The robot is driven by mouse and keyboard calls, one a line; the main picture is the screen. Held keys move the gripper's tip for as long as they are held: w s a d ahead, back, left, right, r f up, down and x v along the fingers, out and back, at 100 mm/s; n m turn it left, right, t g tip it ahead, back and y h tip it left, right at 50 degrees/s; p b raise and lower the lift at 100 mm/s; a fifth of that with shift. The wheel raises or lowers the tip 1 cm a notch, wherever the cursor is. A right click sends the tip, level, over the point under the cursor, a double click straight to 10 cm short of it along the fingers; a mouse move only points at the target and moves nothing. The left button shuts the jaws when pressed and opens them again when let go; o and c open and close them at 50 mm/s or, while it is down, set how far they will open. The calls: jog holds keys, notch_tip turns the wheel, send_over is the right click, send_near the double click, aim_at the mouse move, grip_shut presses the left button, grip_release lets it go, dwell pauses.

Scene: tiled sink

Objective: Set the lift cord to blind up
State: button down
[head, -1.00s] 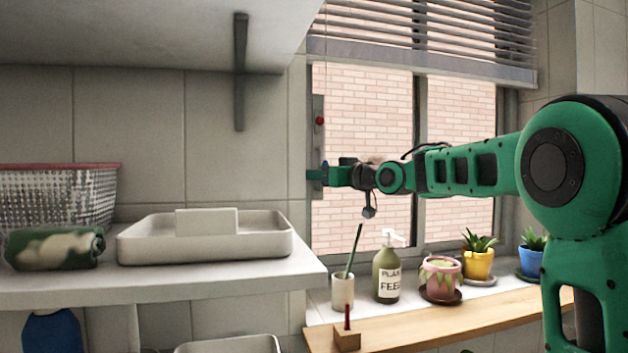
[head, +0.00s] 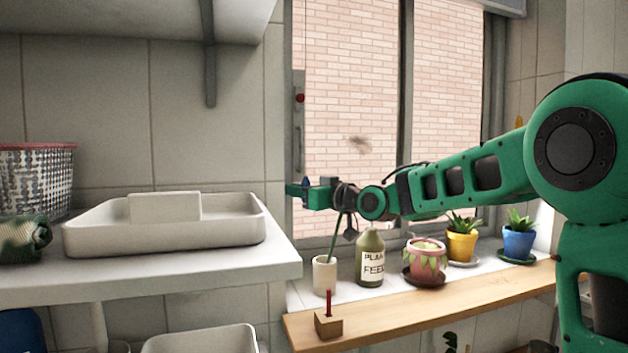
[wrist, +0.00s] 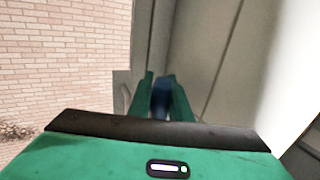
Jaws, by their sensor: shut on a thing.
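My gripper (head: 297,190) is at the left edge of the window, below a red knob (head: 300,98) on a grey upright plate. It is shut on a small blue cord handle (wrist: 160,98), which shows between the fingers in the wrist view. The handle also shows as a blue bit at the fingertips (head: 305,188) in the head view. The cord itself is too thin to make out clearly. Only the bottom rail of the blind (head: 506,6) shows, at the top right; its slats are out of view.
Below my arm, the sill holds a white cup (head: 324,275) with a green stick, a green bottle (head: 370,262) and several potted plants (head: 461,240). A wooden block (head: 328,324) with a red peg sits on the wooden ledge. A white tray (head: 165,240) is on the left shelf.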

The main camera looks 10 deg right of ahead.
jog(key=shift+d+f, duration=0.15)
jog(key=shift+f, duration=0.25)
jog(key=c, duration=1.6)
grip_release()
jog(key=shift+c, duration=0.2)
jog(key=shift+r, duration=0.1)
